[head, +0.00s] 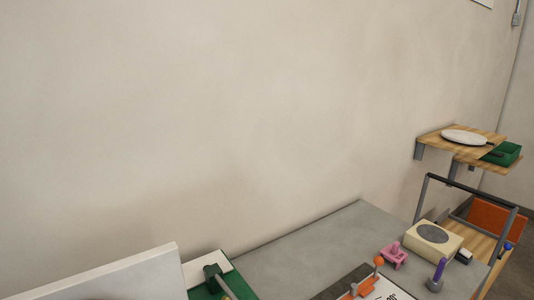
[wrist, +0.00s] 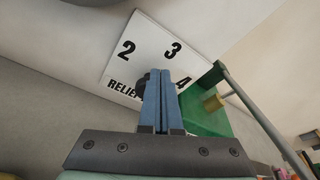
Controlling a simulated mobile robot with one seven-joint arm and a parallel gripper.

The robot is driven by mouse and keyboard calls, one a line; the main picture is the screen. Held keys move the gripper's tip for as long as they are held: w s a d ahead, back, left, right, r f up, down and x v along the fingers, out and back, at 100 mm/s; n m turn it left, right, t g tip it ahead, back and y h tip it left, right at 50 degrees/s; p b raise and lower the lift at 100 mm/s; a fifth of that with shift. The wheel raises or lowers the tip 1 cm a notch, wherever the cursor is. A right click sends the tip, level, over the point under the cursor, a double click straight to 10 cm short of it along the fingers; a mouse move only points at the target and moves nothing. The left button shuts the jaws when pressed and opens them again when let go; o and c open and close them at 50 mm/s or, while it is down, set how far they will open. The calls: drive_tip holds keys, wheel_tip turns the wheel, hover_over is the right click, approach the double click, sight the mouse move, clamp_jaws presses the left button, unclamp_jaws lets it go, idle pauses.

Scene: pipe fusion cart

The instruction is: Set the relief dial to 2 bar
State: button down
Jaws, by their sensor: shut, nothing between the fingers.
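In the wrist view the white relief dial plate (wrist: 150,50) stands tilted in the picture, with the black numbers 2, 3 and 4 and part of the word "RELIEF" showing. My gripper (wrist: 160,73) is shut and empty, its two blue fingers side by side in front of the lower part of the plate. A dark round part (wrist: 140,83), perhaps the dial's knob, shows just left of the fingertips and is mostly hidden by them. I cannot tell whether the fingers touch it, nor where the dial points. My gripper is not seen in the head view.
A green block (wrist: 205,110) with a metal rod stands right of the plate. In the head view, a white panel (head: 120,278) and a green fixture (head: 232,278) are at lower left. The grey worktop (head: 310,250) holds a pink part (head: 394,256), a purple-handled part (head: 437,275) and a cream box (head: 433,243).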

drive_tip(key=shift+f, duration=0.35)
drive_tip(key=shift+s+a+f, duration=0.1)
drive_tip(key=shift+s+a, duration=0.1)
idle(0.5)
drive_tip(key=shift+s+a+f+p, duration=0.35)
drive_tip(key=shift+a+f+p, duration=0.1)
drive_tip(key=shift+p, duration=0.1)
drive_tip(key=shift+s+f, duration=0.1)
drive_tip(key=shift+f, duration=0.05)
idle(0.4)
drive_tip(key=shift+a, duration=0.15)
drive_tip(key=shift+s+a+r+p, duration=0.15)
drive_tip(key=shift+r+p, duration=0.1)
drive_tip(key=shift+p, duration=0.3)
